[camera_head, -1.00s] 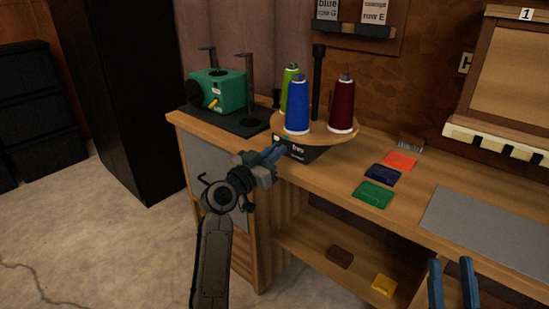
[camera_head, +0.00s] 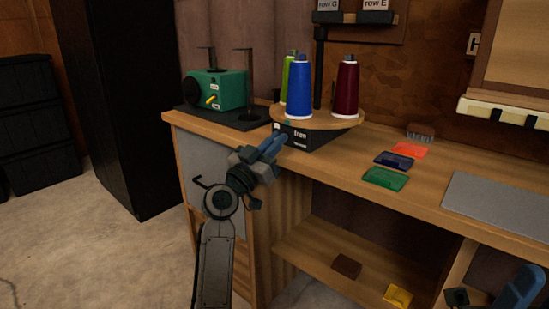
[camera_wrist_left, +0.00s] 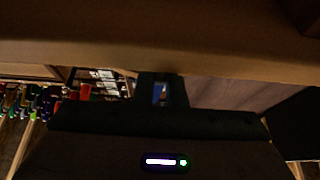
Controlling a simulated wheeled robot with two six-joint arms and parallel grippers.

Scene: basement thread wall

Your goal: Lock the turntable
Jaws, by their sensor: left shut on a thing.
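The turntable's round wooden top (camera_head: 335,121) carries a blue (camera_head: 299,90), a green (camera_head: 291,68) and a dark red (camera_head: 346,88) thread cone. Its black base (camera_head: 312,138) bears small white lettering and stands at the bench's front edge. My left gripper (camera_head: 276,147) is shut at the base's front left corner; what it grips is hidden by the fingers. The left wrist view shows the wooden underside (camera_wrist_left: 160,50) and a dark shape with a lit white bar and green dot (camera_wrist_left: 165,162). My right gripper (camera_head: 518,288) shows partly at the lower right.
A green machine (camera_head: 216,91) stands on a dark mat left of the turntable. Several coloured flat pieces, one green (camera_head: 385,178), and a grey sheet (camera_head: 497,208) lie to the right. Brown (camera_head: 347,265) and yellow (camera_head: 397,294) pieces lie on the lower shelf.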

